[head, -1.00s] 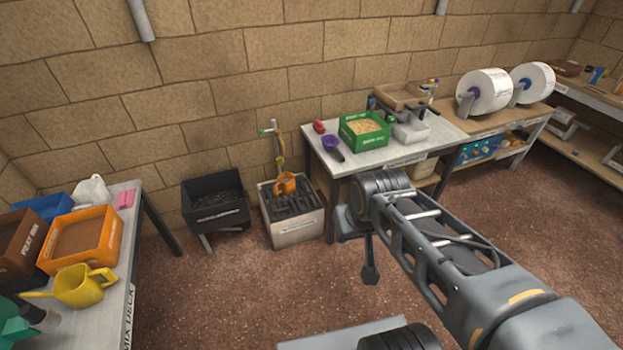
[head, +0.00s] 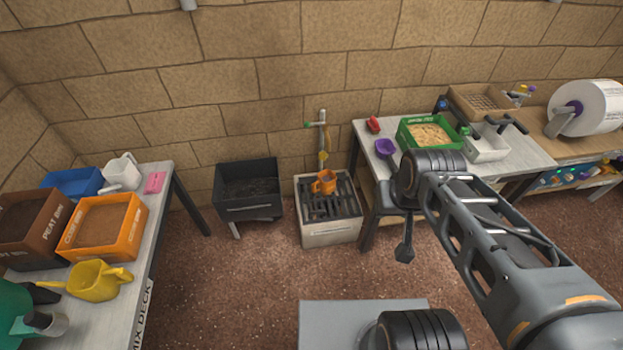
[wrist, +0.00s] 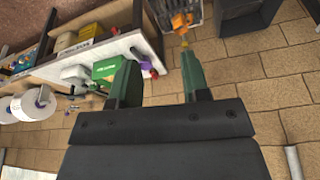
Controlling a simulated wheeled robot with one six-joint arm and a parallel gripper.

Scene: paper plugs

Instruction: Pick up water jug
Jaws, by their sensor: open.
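An orange jug (head: 324,182) stands upright on the dark slatted top of a pale sink unit (head: 332,234), below a tap on a post (head: 322,135). The jug also shows at the top of the wrist view (wrist: 180,22), which is upside down. My gripper (head: 404,245) hangs to the right of the jug and nearer to me in the head view. In the wrist view its two green fingers (wrist: 158,62) are apart with nothing between them, and the jug is beyond them, not touched.
A black bin (head: 248,200) stands left of the sink unit. A right bench (head: 520,147) holds a green tray (head: 428,135). Open floor (head: 250,280) lies before the sink.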

